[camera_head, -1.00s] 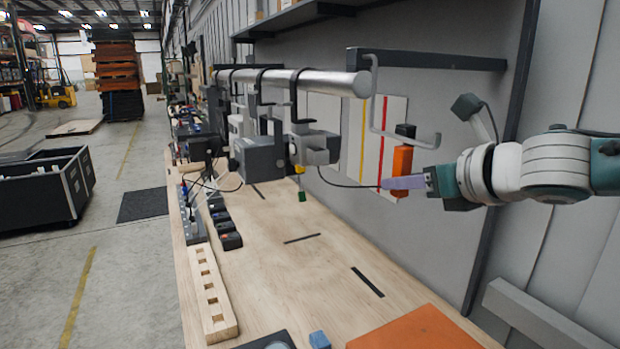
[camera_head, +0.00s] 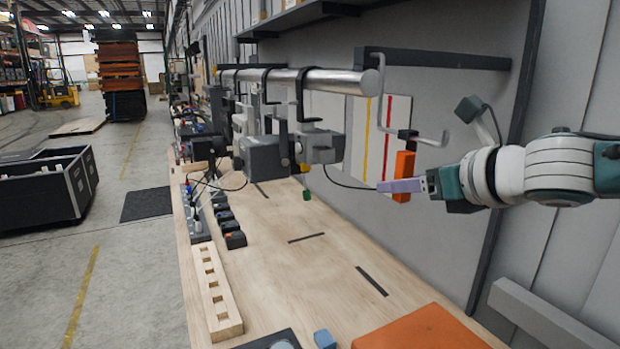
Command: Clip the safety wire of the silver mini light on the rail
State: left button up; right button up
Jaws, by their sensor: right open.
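The rail (camera_head: 330,82) is a silver horizontal pipe above the workbench, with lights hanging from it on black hooks. The light grey light nearest its end (camera_head: 322,147) looks like the silver mini light. A thin black wire (camera_head: 345,184) runs from below it towards my right gripper (camera_head: 400,187). Whether the wire is held there, I cannot tell. My right gripper has lilac fingers and is open, in front of or beside an orange block (camera_head: 404,165) with a black top, below the rail's end. The fingers overlap in this view, so the gap is hidden. My left gripper is out of view.
A grey bent hook (camera_head: 383,105) hangs by the rail's end, close to the orange block. A dark grey light (camera_head: 262,157) hangs farther along. The wooden bench (camera_head: 290,265) has clear room below the rail. A slotted wooden block (camera_head: 215,300) and an orange panel (camera_head: 425,330) lie nearer.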

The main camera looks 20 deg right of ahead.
jog(key=shift+s, duration=0.1)
jog(key=b+v, duration=0.5)
jog(key=v, duration=0.4)
jog(key=shift+s, duration=0.35)
